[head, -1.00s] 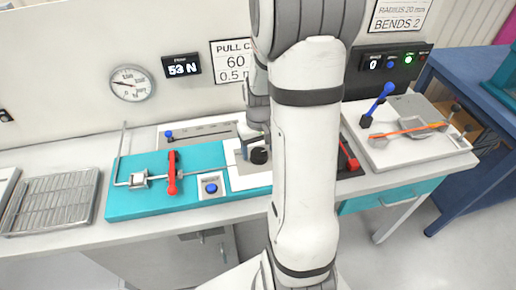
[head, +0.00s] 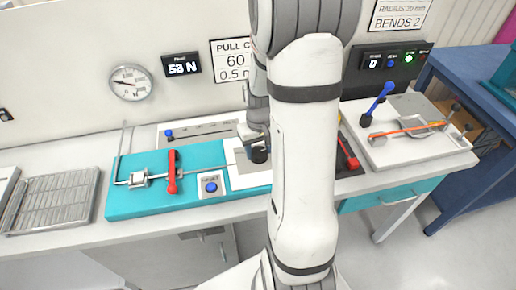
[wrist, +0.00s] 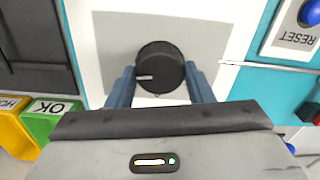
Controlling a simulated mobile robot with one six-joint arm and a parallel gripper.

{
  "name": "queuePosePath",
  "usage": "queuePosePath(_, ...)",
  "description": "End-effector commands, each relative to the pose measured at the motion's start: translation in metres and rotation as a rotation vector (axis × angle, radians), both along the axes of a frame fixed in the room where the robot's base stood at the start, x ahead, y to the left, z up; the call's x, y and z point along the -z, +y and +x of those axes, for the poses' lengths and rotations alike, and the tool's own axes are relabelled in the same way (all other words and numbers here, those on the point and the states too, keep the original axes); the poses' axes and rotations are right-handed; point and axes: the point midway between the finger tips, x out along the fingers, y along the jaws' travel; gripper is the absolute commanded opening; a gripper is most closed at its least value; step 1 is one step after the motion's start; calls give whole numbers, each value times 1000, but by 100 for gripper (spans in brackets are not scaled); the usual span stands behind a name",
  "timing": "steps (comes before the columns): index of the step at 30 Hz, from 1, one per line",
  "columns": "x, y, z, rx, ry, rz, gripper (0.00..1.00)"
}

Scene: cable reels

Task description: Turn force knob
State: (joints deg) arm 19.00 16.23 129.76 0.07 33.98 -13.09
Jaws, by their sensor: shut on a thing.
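The force knob is a round black dial with a white pointer mark. The pointer mark faces left in the wrist view. The force display (head: 181,66) on the back wall reads about 53 N.
A teal fixture (head: 140,199) with a red lever (head: 172,172) and a blue reset button (head: 211,187) lies left of the knob. A bend rig (head: 410,130) with an orange cable stands at right. A wire rack (head: 52,202) is at far left. My arm hides the middle.

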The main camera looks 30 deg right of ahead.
Motion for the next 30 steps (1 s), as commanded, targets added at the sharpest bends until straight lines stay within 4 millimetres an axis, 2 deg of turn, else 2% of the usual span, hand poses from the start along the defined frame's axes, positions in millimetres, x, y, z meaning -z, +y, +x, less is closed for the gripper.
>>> queuePosePath(8,1,0,0,147,0,-1,24)
queuePosePath(16,0,0,0,156,0,0,24)
queuePosePath(17,0,0,0,156,0,0,48)
queuePosePath(18,0,0,0,156,0,0,51)
queuePosePath(24,0,0,0,156,0,-1,67)
queuePosePath(30,0,-1,0,156,0,-1,69)
